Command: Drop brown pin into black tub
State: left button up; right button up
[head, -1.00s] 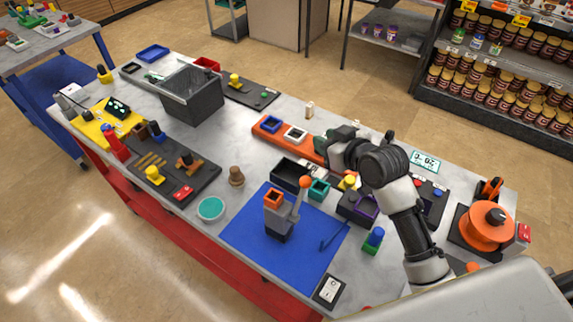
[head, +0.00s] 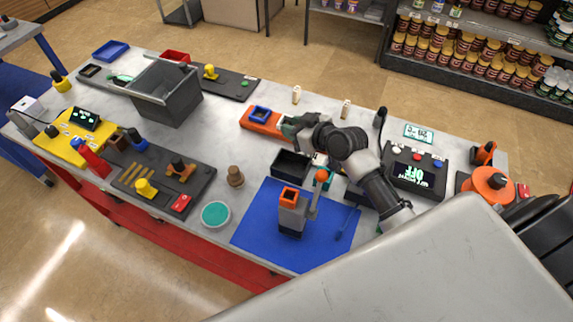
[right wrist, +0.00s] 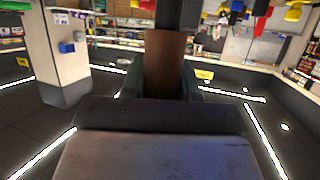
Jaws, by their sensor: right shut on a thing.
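My right gripper (head: 287,127) is over the orange tray (head: 250,124), its fingertips pointing left in the head view. In the right wrist view, a brown cylindrical pin (right wrist: 165,65) with a dark part above it stands between the fingers. The gripper is shut on this pin. The pin cannot be made out in the head view. A small open black tub (head: 278,171) sits on the table, nearer the front than the gripper, at the back edge of the blue mat. My left gripper is not in view.
A grey box with an orange top (head: 291,200) and an orange-knobbed lever stands on the blue mat (head: 258,236). A brown knob-shaped piece (head: 235,177) stands left of the mat. A large dark grey bin (head: 180,105) is at the back left. Bare table lies between bin and orange tray.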

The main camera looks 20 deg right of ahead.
notch_tip(320, 180, down, 4)
jog(key=b, duration=0.3)
jog(key=shift+s+d+f, duration=0.1)
jog(key=shift+f, duration=0.15)
jog(key=shift+f+b, duration=0.4)
jog(key=shift+b, duration=0.2)
jog(key=o, duration=1)
jog(key=shift+c, duration=0.2)
